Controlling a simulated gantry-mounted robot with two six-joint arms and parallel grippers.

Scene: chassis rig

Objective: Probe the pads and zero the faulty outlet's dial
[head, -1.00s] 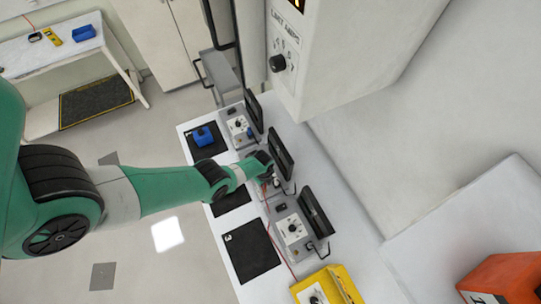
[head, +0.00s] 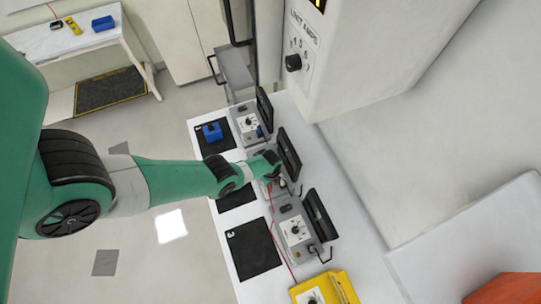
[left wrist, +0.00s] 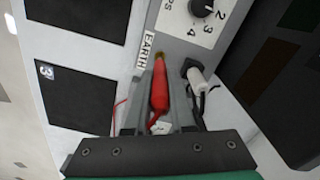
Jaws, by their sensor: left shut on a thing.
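My left gripper (head: 275,174) is over the middle outlet station and hides most of it. In the left wrist view its fingers are shut on a red probe (left wrist: 160,88). The probe's brass tip is close to the spot beside the EARTH label (left wrist: 147,49); I cannot tell whether it touches. A black dial (left wrist: 203,7) with numbers shows at the top, and a white plug (left wrist: 197,77) with a black cord is right of the probe. The far outlet's dial (head: 248,121) and the near outlet's dial (head: 295,231) also show. My right gripper is out of view.
A yellow instrument box (head: 338,288) stands at the near end, with a red lead running towards the outlets. A blue box (head: 212,132) sits on the far black mat. A big cabinet with a LIMIT AMPS knob (head: 293,62) overhangs the bench. Mat 3 (head: 253,250) is empty.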

